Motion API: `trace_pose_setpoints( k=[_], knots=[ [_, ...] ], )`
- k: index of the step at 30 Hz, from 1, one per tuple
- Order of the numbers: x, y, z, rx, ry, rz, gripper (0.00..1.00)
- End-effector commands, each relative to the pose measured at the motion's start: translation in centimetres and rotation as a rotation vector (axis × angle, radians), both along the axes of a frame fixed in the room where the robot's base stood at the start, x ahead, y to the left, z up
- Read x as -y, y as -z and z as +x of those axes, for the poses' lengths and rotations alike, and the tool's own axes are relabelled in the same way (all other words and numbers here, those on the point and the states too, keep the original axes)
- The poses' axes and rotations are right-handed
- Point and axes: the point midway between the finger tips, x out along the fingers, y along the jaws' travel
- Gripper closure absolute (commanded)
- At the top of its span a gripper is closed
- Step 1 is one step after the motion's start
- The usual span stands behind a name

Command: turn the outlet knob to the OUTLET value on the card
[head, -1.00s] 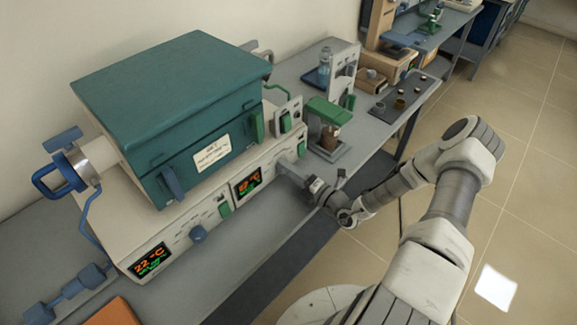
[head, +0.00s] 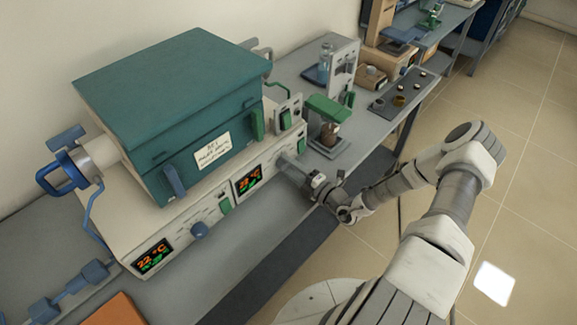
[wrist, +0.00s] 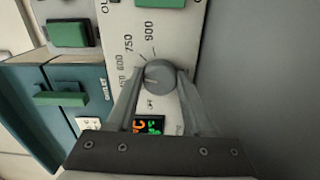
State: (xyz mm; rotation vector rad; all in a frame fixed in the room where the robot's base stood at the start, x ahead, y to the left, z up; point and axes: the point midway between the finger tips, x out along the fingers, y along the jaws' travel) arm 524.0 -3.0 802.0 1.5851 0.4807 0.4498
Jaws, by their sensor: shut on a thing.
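The outlet knob (wrist: 159,77) is a round dark grey dial on the pale control panel in the wrist view. Marks around it read 900, 750, 600, a partly covered lower number, and OFF. A small light mark on the knob faces roughly left, near the lower numbers; its exact setting is unclear. My gripper (head: 284,164) is shut on the knob, one finger on each side. A white card (head: 212,156) with handwriting is on the teal furnace front; its text is too small to read. Part of a white label shows in the wrist view (wrist: 88,124).
A lit display (head: 249,181) sits left of my gripper, with a second display (head: 152,257) and a blue knob (head: 199,230) farther left. A green-topped stand (head: 327,108) is close behind my gripper on the grey bench. Open floor lies right.

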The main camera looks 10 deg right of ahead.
Motion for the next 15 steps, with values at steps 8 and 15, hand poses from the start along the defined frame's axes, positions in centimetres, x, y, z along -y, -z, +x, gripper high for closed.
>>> trace_pose_setpoints(
  k=[8, 15],
  knots=[
    [-0.03, 0.06, -0.05, -0.001, -0.001, -0.001, 0.20],
    [-0.01, 0.02, -0.02, 0.000, 0.000, -0.001, 0.19]
  ],
)
